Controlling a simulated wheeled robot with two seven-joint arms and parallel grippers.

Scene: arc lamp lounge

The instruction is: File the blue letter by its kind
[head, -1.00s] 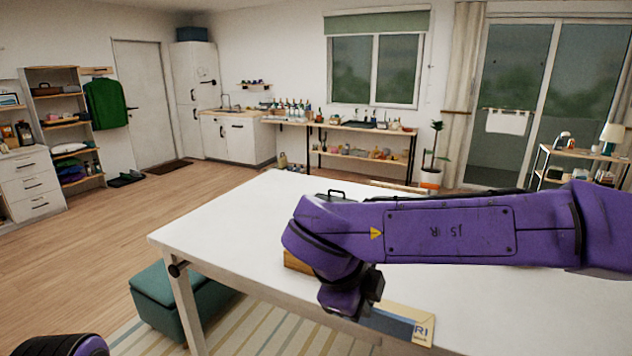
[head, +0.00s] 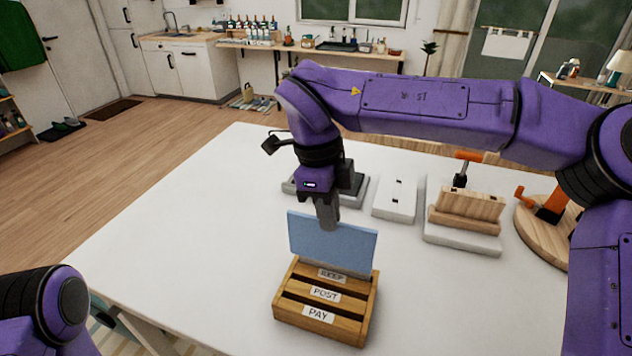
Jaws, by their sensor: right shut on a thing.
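The blue letter (head: 333,243) is a plain light blue sheet held upright. My right gripper (head: 328,222) is shut on its top edge. A wooden letter sorter (head: 322,325) stands on the table with labels reading KEEP, POST and PAY from back to front. The letter is at the back of the sorter, by the KEEP divider. I cannot tell whether its bottom edge is inside the KEEP slot or just above it. The side of the letter facing me shows no readable print. Only part of my left arm shows at the lower left; its gripper is out of view.
The white table (head: 190,235) is clear left of the sorter. Behind it are a pale grey block (head: 396,200), a wooden piece on a white base (head: 465,215) and a round wooden stand with an orange part (head: 545,225). A counter with bottles lies beyond.

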